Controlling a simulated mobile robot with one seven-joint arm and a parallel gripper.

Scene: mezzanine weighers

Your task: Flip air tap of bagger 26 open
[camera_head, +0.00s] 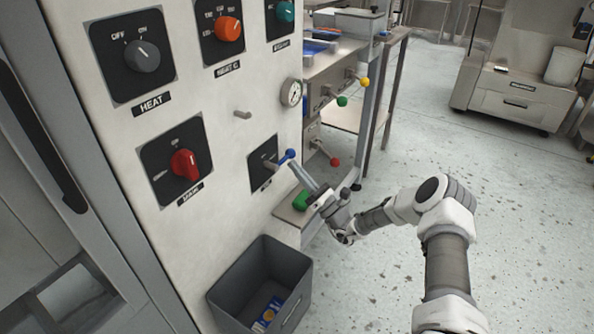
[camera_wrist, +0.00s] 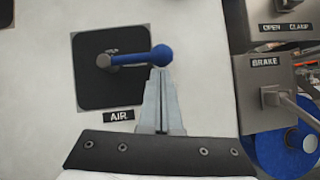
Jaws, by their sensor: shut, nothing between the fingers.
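The air tap (camera_wrist: 135,57) has a blue lever with a round blue knob on a black square plate, above a label reading AIR. In the wrist view its lever lies about level, pointing right from its grey pivot. In the head view the blue knob (camera_head: 290,154) shows low on the white panel. My gripper (camera_wrist: 162,72) is shut and empty. Its fingertips are right under the knob, at or very near it; I cannot tell if they touch. In the head view my gripper (camera_head: 293,164) reaches in from the right.
The panel carries a red knob (camera_head: 185,164), a HEAT knob (camera_head: 142,56), an orange knob (camera_head: 229,28) and a gauge (camera_head: 291,93). A grey bin (camera_head: 235,290) stands below. A BRAKE box (camera_wrist: 262,95) with a lever is right of the tap. Floor at right is open.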

